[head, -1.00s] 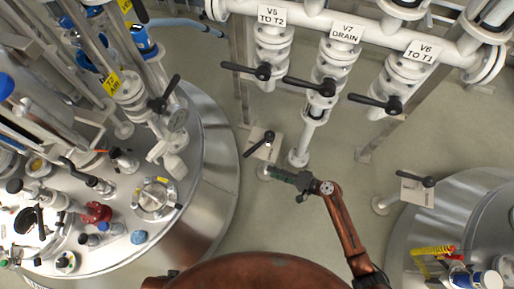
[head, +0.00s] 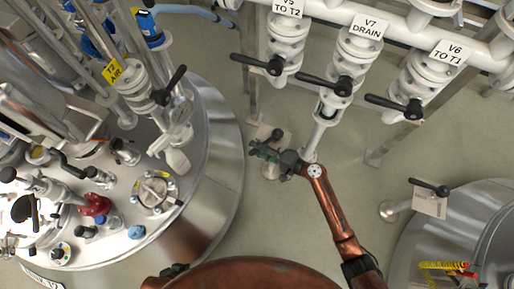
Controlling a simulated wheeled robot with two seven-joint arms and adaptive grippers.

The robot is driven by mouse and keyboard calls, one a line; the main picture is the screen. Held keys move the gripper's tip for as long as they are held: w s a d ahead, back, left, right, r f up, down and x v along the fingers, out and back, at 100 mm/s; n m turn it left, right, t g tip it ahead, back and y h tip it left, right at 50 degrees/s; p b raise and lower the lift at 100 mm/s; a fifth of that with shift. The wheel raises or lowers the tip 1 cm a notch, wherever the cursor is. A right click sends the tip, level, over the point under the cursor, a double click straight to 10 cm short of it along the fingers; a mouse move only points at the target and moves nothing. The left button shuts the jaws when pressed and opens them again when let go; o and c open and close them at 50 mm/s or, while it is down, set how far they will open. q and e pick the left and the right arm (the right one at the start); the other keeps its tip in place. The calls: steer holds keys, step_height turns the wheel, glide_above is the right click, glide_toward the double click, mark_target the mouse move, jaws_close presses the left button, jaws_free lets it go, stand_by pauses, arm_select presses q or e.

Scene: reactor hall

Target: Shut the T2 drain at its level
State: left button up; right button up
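A small valve plate (head: 258,131), pale with a black lever, stands low by the floor beside the big steel T2 tank (head: 218,165); I take it to be the T2 drain. In the head view my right gripper (head: 264,149) is just in front of it and hides most of the lever and the valve body. A black knob shows just above the gripper. I cannot tell whether the fingers touch the lever, nor whether they are open.
Overhead, valves V5 (head: 286,48), V7 DRAIN (head: 357,60) and V6 (head: 424,80) hang from a white pipe with black levers. A similar low valve plate (head: 430,202) is by the right tank (head: 445,235). Open floor (head: 350,200) lies between the tanks.

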jaws_close()
stand_by(0.3)
stand_by(0.4)
